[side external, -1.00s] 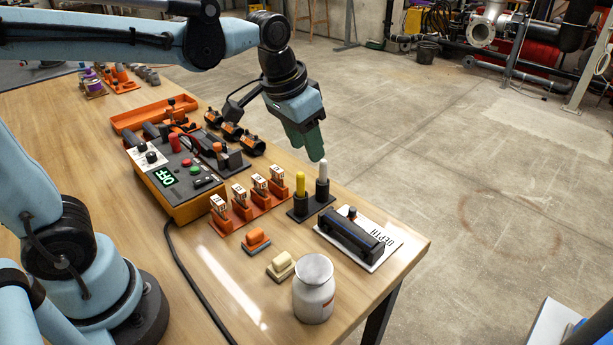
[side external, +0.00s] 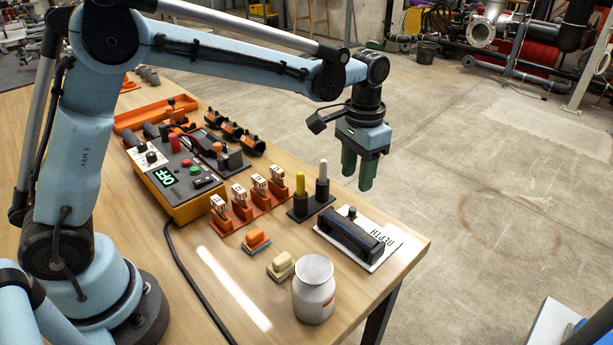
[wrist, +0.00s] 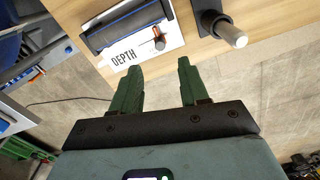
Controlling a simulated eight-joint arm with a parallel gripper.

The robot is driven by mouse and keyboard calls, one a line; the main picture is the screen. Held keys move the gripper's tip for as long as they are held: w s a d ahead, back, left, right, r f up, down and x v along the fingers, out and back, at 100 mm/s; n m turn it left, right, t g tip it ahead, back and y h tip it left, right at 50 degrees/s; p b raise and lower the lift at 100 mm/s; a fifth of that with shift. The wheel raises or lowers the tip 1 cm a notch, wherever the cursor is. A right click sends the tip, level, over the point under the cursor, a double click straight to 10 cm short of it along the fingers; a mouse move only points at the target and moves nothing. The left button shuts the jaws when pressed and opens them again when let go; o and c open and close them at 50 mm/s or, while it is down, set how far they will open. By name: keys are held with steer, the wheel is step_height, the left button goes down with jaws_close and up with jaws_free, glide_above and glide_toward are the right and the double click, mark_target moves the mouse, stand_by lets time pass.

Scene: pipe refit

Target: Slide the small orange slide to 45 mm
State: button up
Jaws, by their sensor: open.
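A dark gauge block (side external: 350,235) with a blue line along it lies on a white card marked DEPTH (side external: 385,247), near the table's right corner. Block (wrist: 128,24) and card (wrist: 146,50) also show in the wrist view. A small piece with orange on it (wrist: 157,33), which looks like the slide, sits at the block's edge over the card. Its orange is not visible in the side view, and I cannot read a scale. My gripper (side external: 358,180) is open and empty, fingers down, raised near the table edge. In the wrist view its fingertips (wrist: 160,67) are apart from the piece.
A dark stand (side external: 310,205) with yellow and white-grey pegs is beside the gauge. A white jar (side external: 314,290), cream block (side external: 281,267) and orange block (side external: 256,238) stand nearer the camera. The orange control box (side external: 180,180) is farther left. Open floor lies beyond the table edge.

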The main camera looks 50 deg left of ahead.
mark_target(353, 208)
step_height(353, 208, down, 8)
steer(key=shift+f, duration=0.25)
steer(key=shift+c, duration=0.2)
jaws_close()
